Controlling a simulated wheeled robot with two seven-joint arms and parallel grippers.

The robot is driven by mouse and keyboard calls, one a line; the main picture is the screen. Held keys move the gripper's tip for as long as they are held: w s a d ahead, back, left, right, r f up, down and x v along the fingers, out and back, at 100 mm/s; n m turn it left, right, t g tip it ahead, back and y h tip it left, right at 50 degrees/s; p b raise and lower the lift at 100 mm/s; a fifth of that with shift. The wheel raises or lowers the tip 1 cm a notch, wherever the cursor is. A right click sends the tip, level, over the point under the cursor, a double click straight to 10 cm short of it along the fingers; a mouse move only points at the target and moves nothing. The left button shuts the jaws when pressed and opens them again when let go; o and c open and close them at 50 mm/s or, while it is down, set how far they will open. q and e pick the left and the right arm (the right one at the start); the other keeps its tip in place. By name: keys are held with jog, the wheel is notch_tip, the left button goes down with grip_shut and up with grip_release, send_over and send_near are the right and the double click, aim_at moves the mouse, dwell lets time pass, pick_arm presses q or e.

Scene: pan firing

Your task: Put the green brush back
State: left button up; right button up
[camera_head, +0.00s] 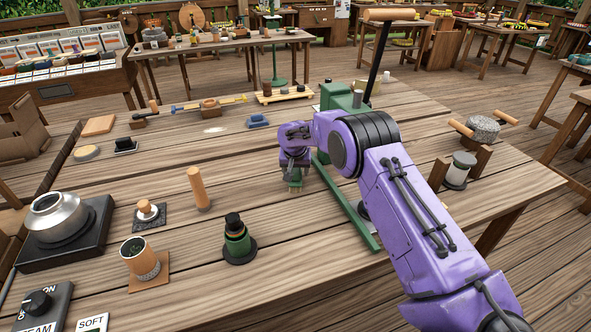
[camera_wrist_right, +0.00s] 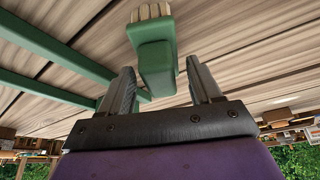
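The green brush (camera_wrist_right: 152,62) shows in the right wrist view, with a block-shaped green body and pale bristles pointing away from my gripper. In the head view its bristle end (camera_head: 295,186) shows small below my right gripper (camera_head: 295,172). In the wrist view my right gripper (camera_wrist_right: 162,82) has its fingers apart, one on each side of the brush. A narrow gap shows at the right finger; contact on the left is unclear. Whether the bristles touch the tabletop is not clear. My left gripper is not in view.
A green metal frame (camera_head: 352,212) with a long lever stands beside my right gripper. A dark green bottle (camera_head: 238,240), a wooden cylinder (camera_head: 198,189) and a copper cup (camera_head: 140,258) stand to the left. A blue tray (camera_head: 258,120) lies behind. Bare tabletop lies between.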

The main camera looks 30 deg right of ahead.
jog(key=shift+r, duration=0.25)
jog(key=b+v, duration=0.1)
jog(key=v, duration=1)
jog(key=shift+r+b, duration=0.3)
jog(key=shift+r, duration=0.1)
jog(key=shift+s+r, duration=0.1)
jog(key=shift+r, duration=0.05)
